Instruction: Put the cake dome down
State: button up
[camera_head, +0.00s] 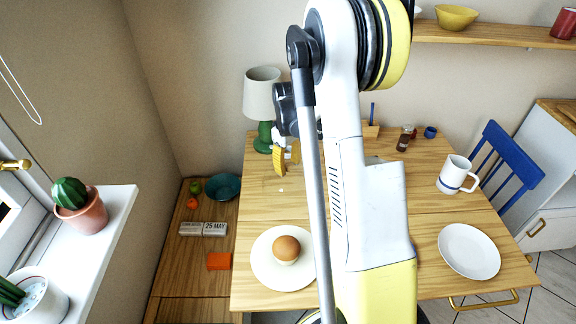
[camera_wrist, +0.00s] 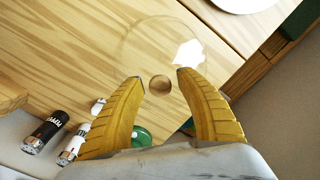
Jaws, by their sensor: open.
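The cake dome (camera_wrist: 150,45) is clear glass and shows in the wrist view as a faint round outline with a bright white reflection. Its small round knob (camera_wrist: 160,85) lies between my fingertips, with a gap on each side. The dome appears to be over the bare wooden table (camera_wrist: 75,45); I cannot tell exactly how its rim meets the wood. My gripper (camera_wrist: 162,80) is open, its yellow fingers spread. In the head view my gripper (camera_head: 287,161) is over the table's far left part, and the dome is hard to make out there.
A lamp (camera_head: 263,100) with a green base stands behind my gripper. Shakers (camera_wrist: 45,132) lie in the lower left of the wrist view. Another plate (camera_head: 468,250) and a mug (camera_head: 453,173) are at right.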

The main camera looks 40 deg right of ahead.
notch_tip(320, 180, up, 11)
jog(key=p, duration=0.4)
jog(key=s+a+r+t, duration=0.2)
jog(key=s+a+r, duration=0.1)
jog(key=a+r, duration=0.35)
jog(key=s+a+r+t, duration=0.1)
jog(key=s+a+r, duration=0.2)
jog(key=a+r, duration=0.35)
jog(key=s+a+f+m+t, duration=0.1)
jog(key=s+a+t, duration=0.3)
jog(key=s+a, duration=0.7)
jog(key=shift+a+f+m, duration=0.25)
jog(key=shift+a+m, duration=0.05)
jog(key=shift+a, duration=0.85)
